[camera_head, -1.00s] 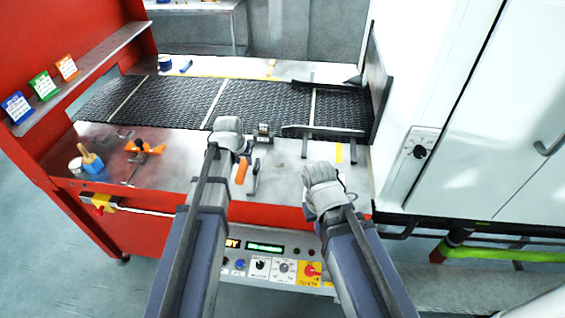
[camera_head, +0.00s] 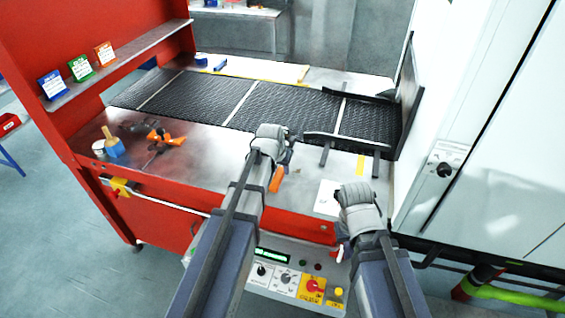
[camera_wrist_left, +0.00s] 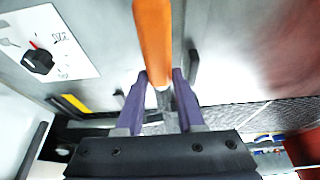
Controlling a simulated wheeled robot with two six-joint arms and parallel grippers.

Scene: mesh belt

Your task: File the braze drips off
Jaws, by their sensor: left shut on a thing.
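My left gripper (camera_head: 284,143) is over the front metal worktop. In the left wrist view its two purple fingers (camera_wrist_left: 159,92) are closed around an orange-handled tool (camera_wrist_left: 154,40), which looks like the file. The orange handle also shows just below the gripper in the head view (camera_head: 277,179). Whether the tool is lifted off the worktop cannot be told. My right gripper (camera_head: 355,195) is over the front edge at the right, and its fingers are hidden. I cannot make out any braze drips or a brazed part; the left gripper covers that stretch of worktop.
The dark mesh belt (camera_head: 270,108) runs behind the worktop (camera_head: 205,160). An orange clamp-like tool (camera_head: 160,137), a blue pot with a brush (camera_head: 112,145) and a white tin (camera_head: 99,148) stand at left. A white cabinet (camera_head: 470,120) bounds the right.

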